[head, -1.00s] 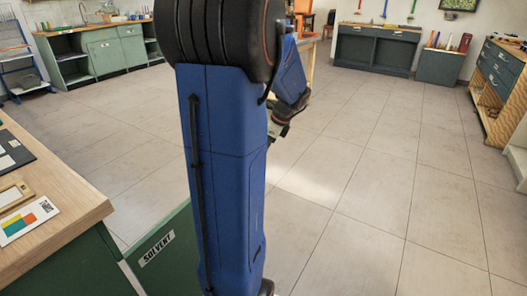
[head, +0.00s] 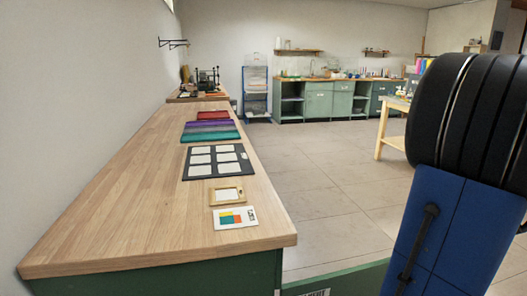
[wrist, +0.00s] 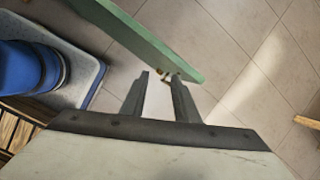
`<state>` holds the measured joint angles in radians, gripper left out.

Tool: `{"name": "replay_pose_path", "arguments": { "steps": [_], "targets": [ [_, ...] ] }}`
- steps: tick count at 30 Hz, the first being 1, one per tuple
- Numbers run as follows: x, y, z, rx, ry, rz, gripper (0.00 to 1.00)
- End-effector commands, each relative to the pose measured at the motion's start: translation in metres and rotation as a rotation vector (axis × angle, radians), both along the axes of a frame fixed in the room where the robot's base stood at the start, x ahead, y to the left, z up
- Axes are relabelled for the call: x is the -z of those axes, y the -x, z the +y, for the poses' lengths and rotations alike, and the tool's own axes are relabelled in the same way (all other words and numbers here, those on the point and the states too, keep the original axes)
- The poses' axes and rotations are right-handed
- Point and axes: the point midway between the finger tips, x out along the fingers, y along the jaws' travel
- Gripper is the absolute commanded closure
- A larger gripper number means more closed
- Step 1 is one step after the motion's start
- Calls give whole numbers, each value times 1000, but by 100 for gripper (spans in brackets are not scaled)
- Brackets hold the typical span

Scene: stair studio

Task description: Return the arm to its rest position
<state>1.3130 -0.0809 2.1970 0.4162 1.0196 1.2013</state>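My arm (head: 455,225), blue with a black ribbed joint, stands at the right edge of the head view. My gripper is outside the head view. In the wrist view my gripper (wrist: 159,75) has its two dark fingers apart, with bare floor showing between them. I see nothing held. A green panel (wrist: 140,38) lies beyond the fingertips, with a small brass-coloured part near its end. I cannot tell how far the tips are from it.
A long wooden counter (head: 130,190) runs along the left wall, carrying a card with coloured squares (head: 235,217), a small wooden frame (head: 226,196), a dark sample board (head: 217,174) and coloured sheets (head: 210,131). Green cabinets (head: 318,102) stand at the back. The tiled floor (head: 320,170) between is clear.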

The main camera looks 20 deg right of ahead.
Motion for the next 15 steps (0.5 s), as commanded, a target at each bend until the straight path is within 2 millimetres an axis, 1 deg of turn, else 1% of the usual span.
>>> {"name": "replay_pose_path", "arguments": {
  "steps": [1,6,12,15],
  "targets": [
    [-4,-12,14,-72,25,5,72],
    [-15,-42,59,-311,106,19,72],
    [-25,-68,114,-590,203,27,72],
    [-29,-76,141,-730,252,30,72]
  ]
}}
